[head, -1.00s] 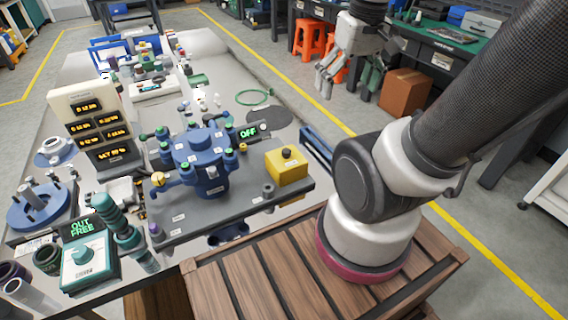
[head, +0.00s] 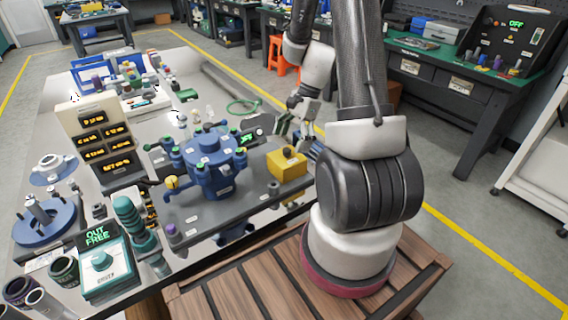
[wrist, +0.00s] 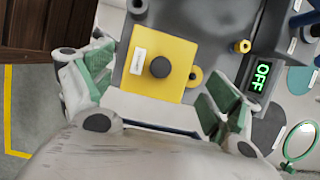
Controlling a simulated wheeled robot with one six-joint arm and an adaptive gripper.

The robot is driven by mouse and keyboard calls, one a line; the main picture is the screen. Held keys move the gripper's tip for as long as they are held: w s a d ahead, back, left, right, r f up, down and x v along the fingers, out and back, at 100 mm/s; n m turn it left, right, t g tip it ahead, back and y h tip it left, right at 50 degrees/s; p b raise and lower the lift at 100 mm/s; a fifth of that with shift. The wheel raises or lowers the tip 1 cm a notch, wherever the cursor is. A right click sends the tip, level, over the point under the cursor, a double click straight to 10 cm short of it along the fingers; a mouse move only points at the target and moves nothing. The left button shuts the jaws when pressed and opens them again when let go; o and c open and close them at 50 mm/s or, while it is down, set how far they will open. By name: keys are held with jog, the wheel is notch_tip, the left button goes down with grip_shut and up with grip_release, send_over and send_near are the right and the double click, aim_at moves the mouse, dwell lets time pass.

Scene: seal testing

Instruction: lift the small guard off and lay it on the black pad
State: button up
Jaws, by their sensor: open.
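The small guard is most likely the yellow box (head: 287,163) with a black knob on top, at the right end of the grey plate (head: 195,210). In the wrist view the yellow guard (wrist: 157,48) shows its label and round black knob between the fingers. My gripper (head: 294,130) is open and empty, just behind and above the guard; I see no contact. In the wrist view its green-padded fingers (wrist: 155,95) stand to either side, apart from the guard. A dark round patch, probably the black pad (wrist: 268,126), lies on the table at right, partly behind a finger.
A blue valve body (head: 212,165) with green-capped studs stands left of the guard. A small display reading OFF (wrist: 261,77) stands beside the plate. A green ring (head: 243,106) lies farther back. A teal tester (head: 103,262) stands at the front left.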

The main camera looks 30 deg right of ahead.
aim_at(285, 155)
jog(key=x, duration=0.7)
jog(key=shift+a+f, duration=0.15)
jog(key=shift+f, duration=0.15)
jog(key=shift+c, duration=0.3)
jog(key=c, duration=0.8)
jog(key=shift+o, duration=0.2)
